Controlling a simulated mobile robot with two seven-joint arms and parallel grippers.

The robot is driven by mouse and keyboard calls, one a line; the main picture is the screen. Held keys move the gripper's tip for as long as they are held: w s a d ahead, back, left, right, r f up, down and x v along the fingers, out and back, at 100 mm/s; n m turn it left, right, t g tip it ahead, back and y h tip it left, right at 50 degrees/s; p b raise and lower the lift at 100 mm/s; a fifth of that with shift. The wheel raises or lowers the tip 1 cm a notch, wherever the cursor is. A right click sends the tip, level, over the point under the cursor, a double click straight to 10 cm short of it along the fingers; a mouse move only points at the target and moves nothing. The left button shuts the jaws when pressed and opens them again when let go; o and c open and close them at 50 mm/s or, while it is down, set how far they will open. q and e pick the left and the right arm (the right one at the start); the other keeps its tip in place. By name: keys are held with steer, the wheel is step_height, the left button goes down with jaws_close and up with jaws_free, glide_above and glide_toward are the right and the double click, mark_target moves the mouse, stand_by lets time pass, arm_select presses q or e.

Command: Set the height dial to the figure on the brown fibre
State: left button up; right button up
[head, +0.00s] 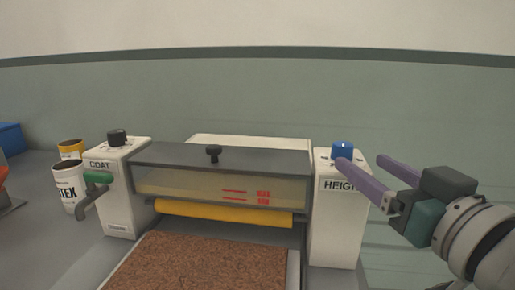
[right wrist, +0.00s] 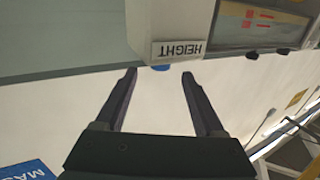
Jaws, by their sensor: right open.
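The height dial (head: 343,149) is a blue knob on top of the white right-hand post (head: 336,225), labelled HEIGHT. My right gripper (head: 361,160) is open beside the dial, one purple finger reaching in front of it. The dial's setting is too small to read. My left gripper is out of view.
The white COAT post (head: 120,200) has a black knob (head: 116,138) and a green-handled tap (head: 98,178). A tank (head: 215,185) with red marks sits above the yellow roller (head: 225,213). Cans (head: 68,187) stand at left. Space right of the HEIGHT post holds my right arm.

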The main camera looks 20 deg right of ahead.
mark_target(349, 153)
steer(key=w, duration=0.4)
steer(key=w+d, duration=0.1)
steer(key=w, duration=0.2)
steer(key=shift+s, duration=0.1)
jaws_close()
stand_by(0.4)
